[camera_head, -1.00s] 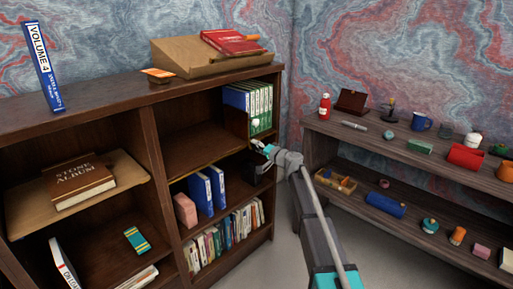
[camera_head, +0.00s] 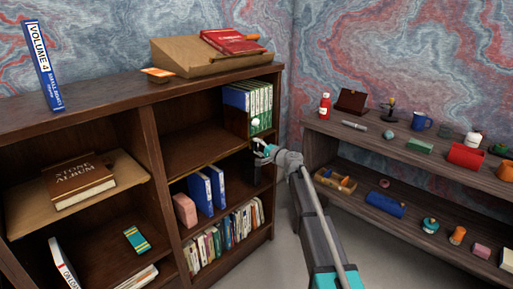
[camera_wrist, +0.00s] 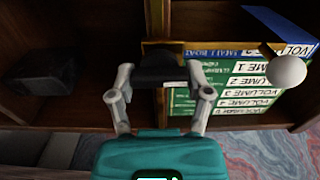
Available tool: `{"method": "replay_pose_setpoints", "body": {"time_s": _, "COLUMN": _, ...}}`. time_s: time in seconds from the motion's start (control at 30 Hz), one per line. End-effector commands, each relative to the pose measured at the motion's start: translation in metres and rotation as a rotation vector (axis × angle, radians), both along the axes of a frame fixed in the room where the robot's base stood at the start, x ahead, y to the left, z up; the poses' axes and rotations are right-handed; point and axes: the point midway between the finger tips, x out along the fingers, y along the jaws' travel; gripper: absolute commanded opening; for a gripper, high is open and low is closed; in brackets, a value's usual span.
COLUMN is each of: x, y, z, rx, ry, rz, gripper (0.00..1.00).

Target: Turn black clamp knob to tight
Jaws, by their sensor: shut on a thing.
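The black clamp knob (camera_wrist: 160,68) shows in the wrist view at the upper middle, in front of a brown wooden upright with brass-coloured parts. My gripper (camera_wrist: 160,82) has its two fingers on either side of the knob and is shut on it. In the head view my gripper (camera_head: 259,147) reaches the right end of the bookcase at the middle shelf edge. The knob cannot be made out there. Any tight mark on the clamp is not readable.
Green volumes (camera_head: 261,107) stand just above my gripper, with a white ball (camera_wrist: 288,71) in front of them. A dark block (camera_wrist: 42,78) sits at left in the wrist view. Blue binders (camera_head: 200,194) stand on the shelf below. A side shelf (camera_head: 340,128) with small objects is at right.

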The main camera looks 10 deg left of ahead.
Motion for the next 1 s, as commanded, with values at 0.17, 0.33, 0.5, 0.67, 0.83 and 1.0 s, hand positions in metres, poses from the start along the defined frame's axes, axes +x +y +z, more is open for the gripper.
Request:
{"method": "replay_pose_setpoints", "body": {"time_s": 0.17, "x": 0.002, "y": -0.003, "z": 0.0, "rx": 0.0, "ry": -0.001, "rz": -0.007, "gripper": 0.72}}
{"method": "replay_pose_setpoints", "body": {"time_s": 0.33, "x": 0.001, "y": -0.002, "z": 0.0, "rx": -0.001, "ry": -0.002, "rz": -0.005, "gripper": 1.0}}
{"method": "replay_pose_setpoints", "body": {"time_s": 0.5, "x": 0.001, "y": -0.001, "z": 0.0, "rx": -0.001, "ry": -0.002, "rz": -0.003, "gripper": 1.0}}
{"method": "replay_pose_setpoints", "body": {"time_s": 0.67, "x": 0.0, "y": -0.001, "z": 0.0, "rx": -0.001, "ry": -0.002, "rz": -0.002, "gripper": 1.0}}
{"method": "replay_pose_setpoints", "body": {"time_s": 0.83, "x": -0.001, "y": -0.002, "z": 0.0, "rx": -0.001, "ry": -0.002, "rz": -0.001, "gripper": 1.0}}
{"method": "replay_pose_setpoints", "body": {"time_s": 1.0, "x": -0.009, "y": -0.011, "z": 0.0, "rx": -0.001, "ry": -0.002, "rz": -0.002, "gripper": 1.0}}
